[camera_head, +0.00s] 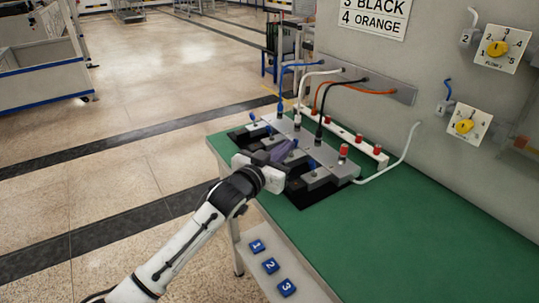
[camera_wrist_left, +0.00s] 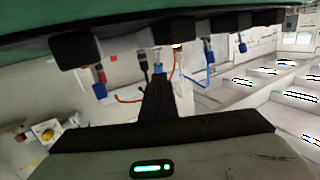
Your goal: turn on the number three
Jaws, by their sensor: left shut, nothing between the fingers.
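A bank of grey switch blocks (camera_head: 327,157) with dark bases and small blue-tipped levers stands on the green table. Blue plates numbered 1 (camera_head: 257,246), 2 (camera_head: 270,265) and 3 (camera_head: 287,287) lie along the lower shelf. My right gripper is out of view.
A white strip with red posts (camera_head: 343,151) and several cables stands behind the bank. Two yellow dials (camera_head: 497,48) (camera_head: 465,126) and a sign (camera_head: 374,17) are on the wall. The right part of the green table (camera_head: 430,220) is clear.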

